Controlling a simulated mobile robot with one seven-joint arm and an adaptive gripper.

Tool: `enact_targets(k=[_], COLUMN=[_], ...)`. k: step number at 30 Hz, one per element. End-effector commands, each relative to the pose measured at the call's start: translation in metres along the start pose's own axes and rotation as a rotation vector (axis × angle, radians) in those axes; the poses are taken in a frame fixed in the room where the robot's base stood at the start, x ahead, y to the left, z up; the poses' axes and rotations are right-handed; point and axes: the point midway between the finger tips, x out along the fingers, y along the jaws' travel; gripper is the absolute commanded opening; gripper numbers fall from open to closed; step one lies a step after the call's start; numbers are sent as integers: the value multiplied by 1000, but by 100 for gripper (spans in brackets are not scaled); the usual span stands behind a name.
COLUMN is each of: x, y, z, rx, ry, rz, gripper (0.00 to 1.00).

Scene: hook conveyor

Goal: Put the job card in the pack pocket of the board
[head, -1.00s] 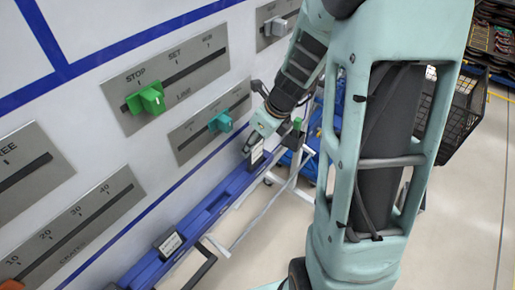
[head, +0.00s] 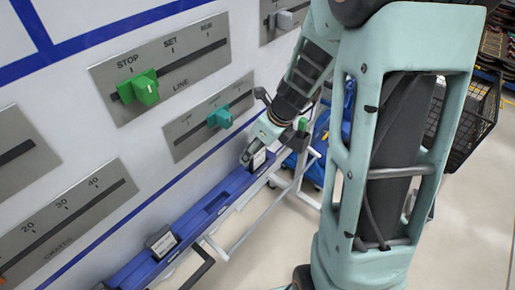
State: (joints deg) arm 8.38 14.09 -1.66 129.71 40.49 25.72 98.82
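My gripper (head: 254,152) is at the far end of the blue rail (head: 200,218) along the foot of the white board (head: 75,110). A small dark piece with a pale face (head: 259,160) is right at its fingertips; I cannot tell whether it is the job card, held or in a pocket. The fingers are too small to tell open from shut. A dark holder with a white label (head: 162,241) sits nearer on the rail; its writing is unreadable. I cannot make out which pocket is the pack pocket.
Grey slider plates carry a green knob (head: 139,88) by STOP, a teal knob (head: 220,117) and a grey knob (head: 285,19). A metal-tube frame (head: 240,235) stands beside the rail. A black wire basket (head: 468,115) is at right. The floor at lower right is clear.

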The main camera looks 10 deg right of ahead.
Motion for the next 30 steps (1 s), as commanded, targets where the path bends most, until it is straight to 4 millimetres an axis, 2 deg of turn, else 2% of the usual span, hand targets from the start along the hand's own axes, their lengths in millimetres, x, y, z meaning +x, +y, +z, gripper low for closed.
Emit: enact_targets(k=[8,11,21,25,30], x=[-8,-22,-92,-111,-122], y=[0,-1,-1,-1,0], z=[2,3,3,2,1], rx=[0,-2,0,-1,0], ry=[-1,-3,-4,-3,-1], rz=[-2,-3,-4,-2,0], gripper=[63,63,63,63,63])
